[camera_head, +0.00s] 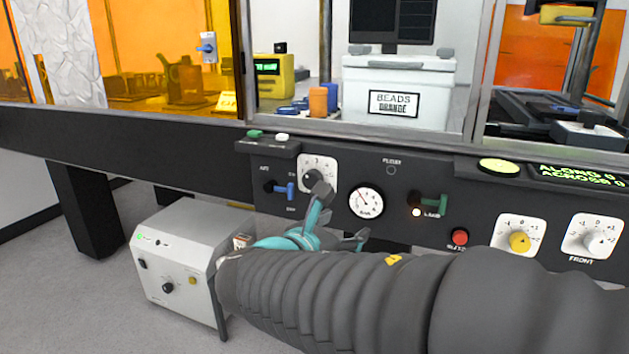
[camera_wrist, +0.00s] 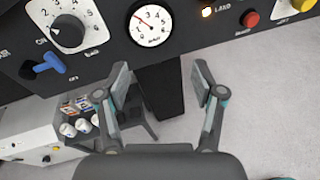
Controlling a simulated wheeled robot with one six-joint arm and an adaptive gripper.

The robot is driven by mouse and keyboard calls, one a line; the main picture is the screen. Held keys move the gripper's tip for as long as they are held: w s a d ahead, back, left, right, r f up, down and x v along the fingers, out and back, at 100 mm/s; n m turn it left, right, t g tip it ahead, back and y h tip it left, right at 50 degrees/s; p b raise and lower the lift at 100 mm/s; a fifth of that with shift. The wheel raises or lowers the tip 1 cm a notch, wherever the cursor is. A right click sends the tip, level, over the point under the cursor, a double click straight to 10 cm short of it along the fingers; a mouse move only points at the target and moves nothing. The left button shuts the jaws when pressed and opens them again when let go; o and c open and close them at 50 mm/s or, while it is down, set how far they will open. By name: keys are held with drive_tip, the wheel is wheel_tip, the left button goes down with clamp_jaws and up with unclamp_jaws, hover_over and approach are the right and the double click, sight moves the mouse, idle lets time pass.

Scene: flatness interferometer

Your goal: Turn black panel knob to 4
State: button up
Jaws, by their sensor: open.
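The black panel knob (camera_head: 310,177) sits on a white numbered plate on the dark front panel, left of a round gauge. In the wrist view the knob (camera_wrist: 68,32) is at the upper left, and its plate is cut by the top edge. My gripper (camera_head: 342,214) is open and empty in front of the panel; one finger partly overlaps the knob plate in the head view. In the wrist view my gripper (camera_wrist: 162,79) has its fingers spread below the gauge, right of and below the knob, not around it.
A blue lever (camera_wrist: 49,63) is just below left of the knob. The gauge (camera_head: 366,202) and a green lever (camera_head: 430,201) are to the right, then a red button (camera_head: 460,237) and a yellow knob (camera_head: 519,241). A grey box (camera_head: 190,262) stands on the floor below left.

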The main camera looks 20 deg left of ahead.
sight(310, 183)
drive_tip(key=s+a+r+n+t+y, duration=0.25)
drive_tip(key=a+n, duration=0.25)
drive_tip(key=a, duration=0.5)
drive_tip(key=shift+y, duration=0.35)
drive_tip(key=w, duration=0.4)
drive_tip(key=w+p, duration=0.1)
drive_tip(key=w, duration=0.9)
drive_tip(key=shift+d, duration=0.4)
drive_tip(key=shift+s, duration=0.1)
drive_tip(key=c, duration=1.1)
drive_tip(key=shift+c, duration=0.2)
drive_tip(key=shift+f, duration=0.15)
